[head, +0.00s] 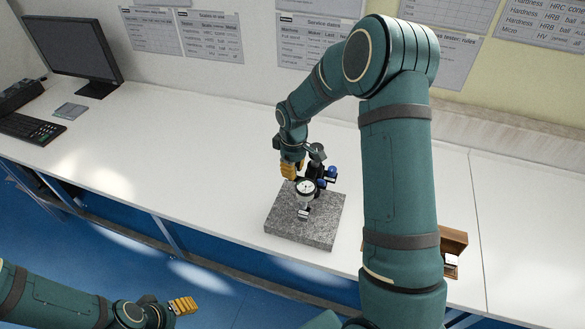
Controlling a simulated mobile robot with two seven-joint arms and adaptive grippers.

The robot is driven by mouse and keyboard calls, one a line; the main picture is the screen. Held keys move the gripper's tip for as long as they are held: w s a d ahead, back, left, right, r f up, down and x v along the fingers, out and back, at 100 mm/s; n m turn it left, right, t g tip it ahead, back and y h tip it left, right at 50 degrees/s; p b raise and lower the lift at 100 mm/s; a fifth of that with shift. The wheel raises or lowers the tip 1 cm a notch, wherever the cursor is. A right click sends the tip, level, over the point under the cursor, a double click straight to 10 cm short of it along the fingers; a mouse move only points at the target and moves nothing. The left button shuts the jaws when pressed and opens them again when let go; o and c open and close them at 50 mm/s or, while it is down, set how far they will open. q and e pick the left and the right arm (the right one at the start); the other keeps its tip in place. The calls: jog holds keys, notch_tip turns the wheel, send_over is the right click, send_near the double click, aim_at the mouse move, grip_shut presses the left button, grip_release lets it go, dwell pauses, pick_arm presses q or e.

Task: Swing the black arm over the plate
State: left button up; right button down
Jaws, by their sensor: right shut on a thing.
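The grey speckled stone plate (318,233) lies on the white bench in the middle of the head view. A small stand with a black arm (318,170) and blue knobs (332,172) shows at its back edge. A round dial gauge (306,187) with a white face hangs on the front of the arm, over the back part of the plate. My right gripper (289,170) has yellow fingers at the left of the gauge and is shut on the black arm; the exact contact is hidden. My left gripper (184,305) is low at the left, away from the bench; its finger gap is unclear.
A monitor (72,45), a keyboard (30,128) and a small grey pad (70,111) stand at the left of the bench. A brown wooden box (453,240) is right of the plate, partly behind my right arm. The bench left of the plate is clear.

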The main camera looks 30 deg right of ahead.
jog(key=shift+s+f, duration=0.1)
jog(key=shift+s, duration=0.05)
jog(key=c, duration=0.8)
grip_release()
jog(key=shift+d, duration=0.1)
jog(key=shift+c, duration=0.2)
jog(key=shift+r, duration=0.25)
notch_tip(320, 180, up, 12)
jog(key=shift+f, duration=0.2)
